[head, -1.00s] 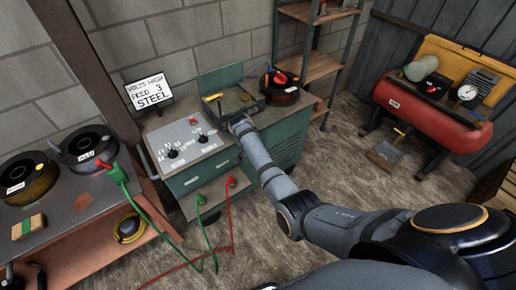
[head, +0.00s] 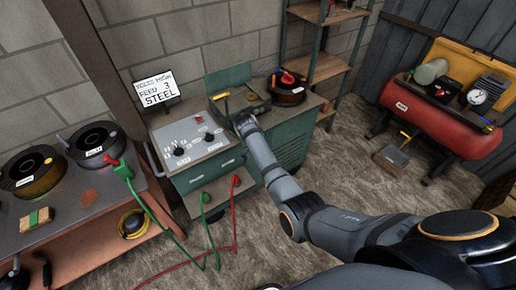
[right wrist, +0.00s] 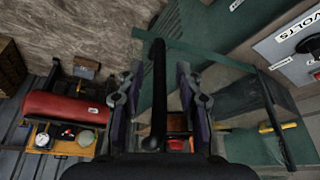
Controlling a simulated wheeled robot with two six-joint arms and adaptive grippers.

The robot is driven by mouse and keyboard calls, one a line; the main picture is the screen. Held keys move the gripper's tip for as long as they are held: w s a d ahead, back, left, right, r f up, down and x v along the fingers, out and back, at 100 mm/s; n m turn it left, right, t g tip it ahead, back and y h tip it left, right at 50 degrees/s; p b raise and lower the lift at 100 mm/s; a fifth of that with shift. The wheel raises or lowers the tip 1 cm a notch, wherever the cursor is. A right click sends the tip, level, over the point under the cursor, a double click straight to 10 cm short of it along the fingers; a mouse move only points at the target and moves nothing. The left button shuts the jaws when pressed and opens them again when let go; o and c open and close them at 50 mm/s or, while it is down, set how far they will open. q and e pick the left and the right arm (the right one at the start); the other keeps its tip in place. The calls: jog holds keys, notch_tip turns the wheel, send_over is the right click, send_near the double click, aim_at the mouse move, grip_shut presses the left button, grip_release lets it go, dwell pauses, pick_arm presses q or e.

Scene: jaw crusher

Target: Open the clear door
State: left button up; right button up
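The green welding machine (head: 212,160) stands against the block wall, with a grey panel of knobs on its front part. My right gripper (head: 243,118) is at its far side, beside the wire compartment. In the right wrist view, a green-edged frame (right wrist: 200,50) runs around what looks like the clear door; the pane itself is hard to make out. My right gripper (right wrist: 157,90) has its two fingers apart there, with a dark upright bar (right wrist: 158,95) between them and gaps on both sides. Whether it touches the bar is unclear. My left gripper is not in view.
A bench with wire spools (head: 28,170) stands at left. Another spool (head: 287,86) sits behind my right gripper. Metal shelves (head: 325,50) and a red compressor (head: 440,125) are farther right. Red and green cables hang in front of the machine. Open floor lies between.

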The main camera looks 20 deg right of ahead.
jog(key=v, duration=1.2)
jog(key=shift+w, duration=0.1)
jog(key=s+d+f+n+y+b, duration=0.15)
jog(key=s+f, duration=0.45)
jog(key=f, duration=0.6)
jog(key=s+f+n+g, duration=0.1)
jog(key=s+f+n, duration=0.3)
jog(key=f, duration=0.8)
jog(key=s+d+f+n+y, duration=0.1)
jog(key=s+f, duration=0.6)
jog(key=f, duration=0.5)
jog(key=s+d+f+n, duration=0.1)
jog(key=s+f, duration=0.3)
jog(key=s, duration=0.6)
jog(key=s+d+f+n, duration=0.1)
jog(key=s+d+f, duration=0.2)
jog(key=s, duration=0.8)
jog(key=s+d+f+n+g+b, duration=0.1)
jog(key=s+d+f, duration=0.1)
jog(key=s+f, duration=0.5)
jog(key=s, duration=0.4)
jog(key=shift+d+f, duration=0.15)
jog(key=shift+d, duration=0.15)
jog(key=shift+n, duration=0.25)
